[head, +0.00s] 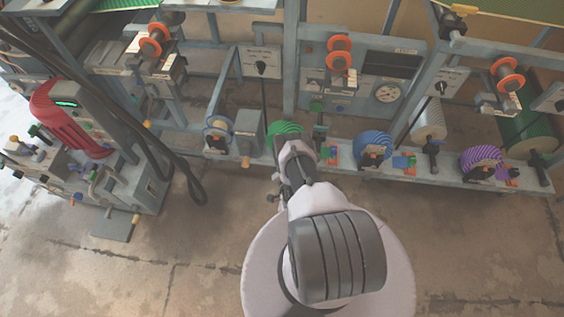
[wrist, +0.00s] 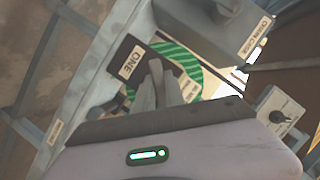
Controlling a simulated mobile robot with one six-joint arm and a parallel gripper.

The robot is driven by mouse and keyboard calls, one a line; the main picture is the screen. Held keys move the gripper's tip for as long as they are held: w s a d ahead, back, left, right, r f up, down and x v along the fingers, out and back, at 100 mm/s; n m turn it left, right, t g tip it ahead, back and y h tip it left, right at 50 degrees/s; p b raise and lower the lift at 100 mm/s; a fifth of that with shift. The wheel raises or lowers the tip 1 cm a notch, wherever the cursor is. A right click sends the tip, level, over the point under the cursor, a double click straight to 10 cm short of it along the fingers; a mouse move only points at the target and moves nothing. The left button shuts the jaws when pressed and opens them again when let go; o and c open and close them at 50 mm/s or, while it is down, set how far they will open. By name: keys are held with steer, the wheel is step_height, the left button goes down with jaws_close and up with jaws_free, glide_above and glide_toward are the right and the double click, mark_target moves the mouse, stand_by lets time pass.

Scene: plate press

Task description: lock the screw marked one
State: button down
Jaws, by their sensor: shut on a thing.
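A dark part with a white label reading "ONE" (wrist: 131,63) shows in the wrist view, in front of a green striped roller (wrist: 178,56). This looks like the screw marked one. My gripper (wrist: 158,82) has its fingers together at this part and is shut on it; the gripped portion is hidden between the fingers. In the head view my arm reaches to the green roller (head: 287,130) on the lower rail, and my gripper (head: 286,150) is at its front. The screw itself is hidden behind my arm there.
A grey box (wrist: 205,25) with a label stands beside the roller. Along the lower rail (head: 430,180) are a blue striped roller (head: 373,147) and a purple striped roller (head: 481,161). A red unit (head: 60,118) stands at left. The floor in front is clear.

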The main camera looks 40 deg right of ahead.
steer(key=m+t+b, duration=0.1)
steer(key=m+b, duration=0.1)
steer(key=m, duration=0.1)
steer(key=shift+f+t+b, duration=0.15)
steer(key=shift+t+b, duration=0.15)
steer(key=shift+t, duration=0.1)
steer(key=shift+m+t+b, duration=0.3)
steer(key=shift+m+b, duration=0.3)
steer(key=shift+m, duration=0.2)
steer(key=shift+r, duration=0.2)
steer(key=c, duration=1.4)
jaws_free()
